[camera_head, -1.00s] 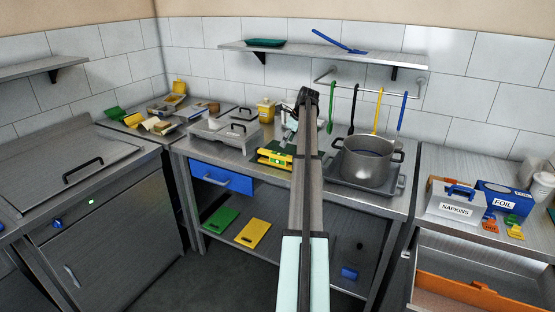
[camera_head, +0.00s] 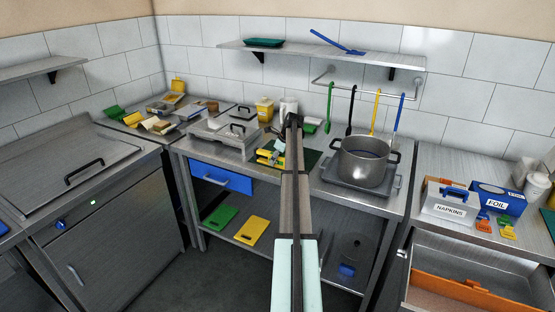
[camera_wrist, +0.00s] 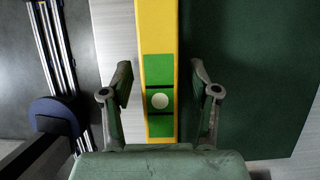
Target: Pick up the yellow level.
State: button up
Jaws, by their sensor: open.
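The yellow level (camera_wrist: 157,35) runs up the middle of the wrist view, with green panels and a pale round spot near its lower end. It lies along the left edge of a dark green mat (camera_wrist: 250,75). My gripper (camera_wrist: 160,82) is open, with one finger on each side of the level and a visible gap on both sides. I cannot tell how far the fingertips are above the counter. In the head view the level (camera_head: 263,160) is on the counter, partly hidden by my gripper (camera_head: 275,150).
A pot (camera_head: 364,164) stands on a tray to the right, below hanging utensils. A lidded metal pan (camera_head: 222,139) is to the left, and a yellow container (camera_head: 265,110) is behind. A shelf (camera_head: 330,54) crosses above. A blue drawer front (camera_head: 221,178) is below the counter.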

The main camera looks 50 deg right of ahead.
jog(key=shift+f, duration=0.2)
grip_shut()
jog(key=shift+r, duration=0.1)
notch_tip(320, 180, up, 20)
jog(key=b, duration=0.4)
jog(key=shift+b, duration=0.4)
